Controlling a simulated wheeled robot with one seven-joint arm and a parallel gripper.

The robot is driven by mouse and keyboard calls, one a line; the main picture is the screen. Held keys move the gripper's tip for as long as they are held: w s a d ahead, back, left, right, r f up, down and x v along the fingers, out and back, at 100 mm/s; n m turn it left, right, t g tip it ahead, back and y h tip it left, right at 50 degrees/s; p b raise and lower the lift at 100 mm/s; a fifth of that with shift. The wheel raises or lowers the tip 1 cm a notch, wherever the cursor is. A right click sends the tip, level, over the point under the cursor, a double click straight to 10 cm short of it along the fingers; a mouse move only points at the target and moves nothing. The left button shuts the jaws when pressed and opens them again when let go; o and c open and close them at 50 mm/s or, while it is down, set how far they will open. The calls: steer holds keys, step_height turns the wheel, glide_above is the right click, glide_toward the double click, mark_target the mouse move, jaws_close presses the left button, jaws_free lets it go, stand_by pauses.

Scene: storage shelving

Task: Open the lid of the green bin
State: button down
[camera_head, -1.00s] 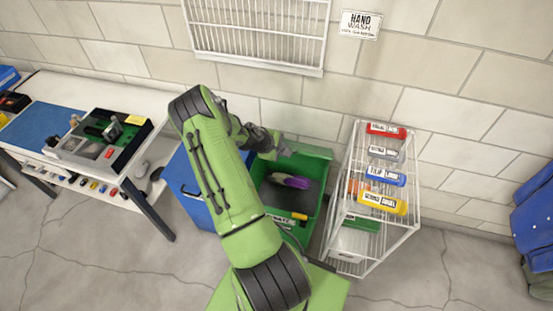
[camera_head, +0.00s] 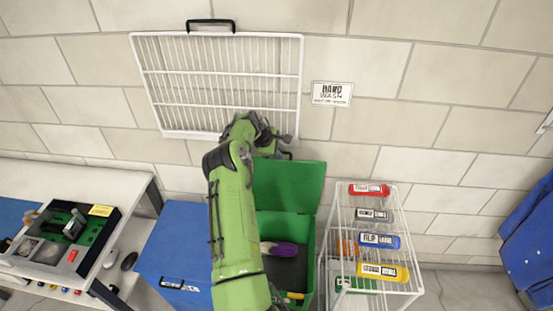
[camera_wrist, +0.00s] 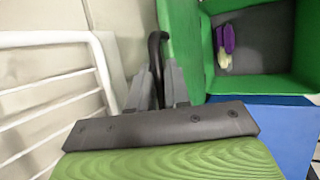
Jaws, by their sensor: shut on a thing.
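The green bin (camera_head: 305,262) stands on the floor below the wire rack, and its inside is in plain view. Its green lid (camera_head: 292,186) is raised, standing steeply at the bin's back near the wall. In the wrist view the lid (camera_wrist: 181,35) is beside my fingers, with the open bin (camera_wrist: 255,84) to the right. My gripper (camera_wrist: 158,82) is shut on the lid's black handle (camera_wrist: 155,45). In the head view my gripper (camera_head: 284,147) is at the lid's top edge, partly hidden by my arm.
A purple object (camera_head: 284,249) lies inside the bin. A blue bin (camera_head: 170,243) stands left and a white wire cart (camera_head: 412,283) with labelled coloured holders stands right. The white wall rack (camera_head: 215,85) is just above my wrist and close in the wrist view (camera_wrist: 55,40).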

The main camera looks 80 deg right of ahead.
steer(key=shift+w+d+f, duration=0.1)
steer(key=shift+d, duration=0.45)
steer(key=c, duration=1.2)
jaws_free()
steer(key=shift+o, duration=0.2)
steer(key=shift+a, duration=0.1)
steer(key=v, duration=1.6)
steer(key=shift+b, duration=0.45)
steer(key=shift+d, duration=0.2)
